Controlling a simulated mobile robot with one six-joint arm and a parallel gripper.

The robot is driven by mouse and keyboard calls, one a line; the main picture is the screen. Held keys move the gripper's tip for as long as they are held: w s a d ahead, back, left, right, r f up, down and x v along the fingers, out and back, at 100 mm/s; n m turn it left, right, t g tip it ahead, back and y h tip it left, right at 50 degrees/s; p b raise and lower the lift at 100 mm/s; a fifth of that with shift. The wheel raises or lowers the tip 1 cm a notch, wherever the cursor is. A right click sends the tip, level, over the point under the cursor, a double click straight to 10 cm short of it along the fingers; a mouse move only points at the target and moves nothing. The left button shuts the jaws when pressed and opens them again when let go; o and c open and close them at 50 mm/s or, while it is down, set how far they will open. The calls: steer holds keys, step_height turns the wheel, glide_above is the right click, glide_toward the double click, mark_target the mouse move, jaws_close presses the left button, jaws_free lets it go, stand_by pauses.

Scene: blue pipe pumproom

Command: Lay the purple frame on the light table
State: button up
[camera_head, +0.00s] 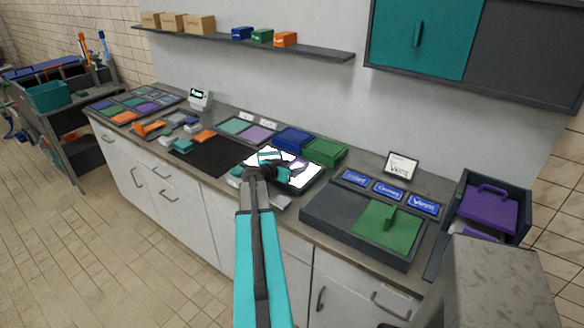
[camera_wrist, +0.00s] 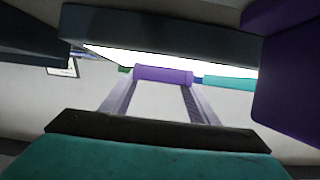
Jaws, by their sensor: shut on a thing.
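The light table (camera_head: 308,178) is a bright white panel with a dark rim on the counter, at the middle of the head view. My gripper (camera_head: 272,160) is over it and covers much of its left part. The bright panel (camera_wrist: 215,58) shows behind the bar. I cannot tell whether the frame touches it.
Blue and green bins (camera_head: 325,151) stand behind the light table. To its right are a dark tray with a green lidded piece (camera_head: 388,226) and a dark box with a purple handled piece (camera_head: 487,208). A black mat (camera_head: 210,156) and small coloured parts lie to the left.

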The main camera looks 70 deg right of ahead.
steer(key=shift+f, duration=0.25)
steer(key=o, duration=1.1)
steer(key=shift+c, duration=0.2)
steer(key=shift+r, duration=0.15)
steer(key=shift+w+a+r, duration=0.1)
steer(key=shift+a, duration=0.4)
steer(key=b+v, duration=0.4)
steer(key=v, duration=0.7)
